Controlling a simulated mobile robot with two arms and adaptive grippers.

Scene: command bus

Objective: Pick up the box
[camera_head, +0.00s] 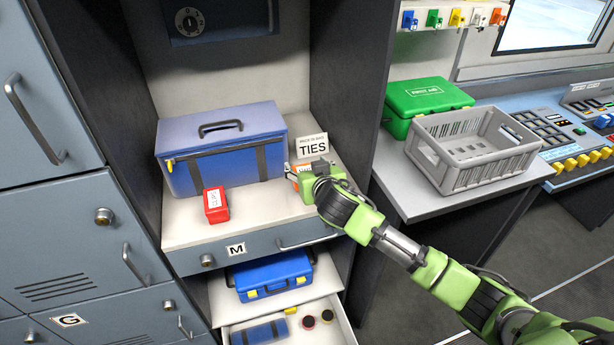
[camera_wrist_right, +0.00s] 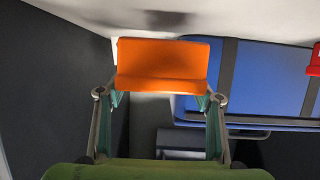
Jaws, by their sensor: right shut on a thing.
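An orange box (camera_wrist_right: 163,64) sits between the two fingers of my right gripper (camera_wrist_right: 162,88) in the right wrist view, with a finger at each side of it. In the head view my right gripper (camera_head: 300,178) is shut on it at the right end of the white shelf, and only a small orange part of the box shows there. I cannot tell whether the box still touches the shelf. My left gripper is not in view.
A large blue case (camera_head: 222,148) stands left of the gripper, with a small red box (camera_head: 216,205) before it. A TIES card (camera_head: 312,148) stands just behind. The dark cabinet wall (camera_head: 348,80) is close on the right. An open drawer (camera_head: 338,331) lies below.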

